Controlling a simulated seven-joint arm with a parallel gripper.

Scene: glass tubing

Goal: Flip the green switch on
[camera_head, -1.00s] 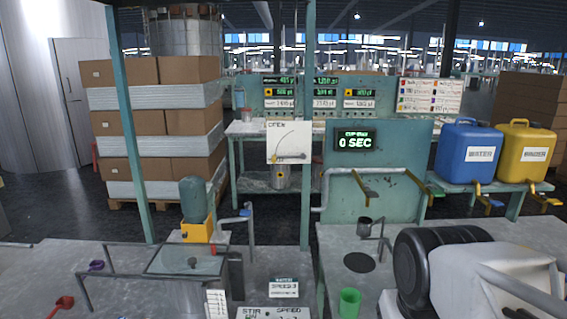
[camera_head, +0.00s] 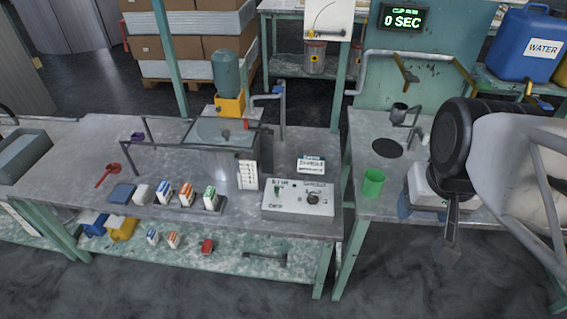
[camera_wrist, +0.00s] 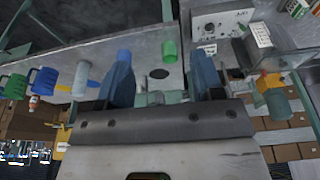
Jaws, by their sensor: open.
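A pale grey control box (camera_head: 322,206) sits near the front edge of the left bench in the head view. A small green switch lever (camera_head: 277,188) stands on its left part, under the word STIR and above OFF. A dark knob (camera_head: 312,198) is to its right. The box also shows upside down at the top of the wrist view (camera_wrist: 228,20). My gripper (camera_wrist: 163,72) is open and empty, its two blue-grey fingers wide apart. In the head view it hangs at the right bench's front, right of the box and well apart from it.
A green cup (camera_head: 373,183) stands on the right bench between the box and my arm. The air above the box looks clear.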

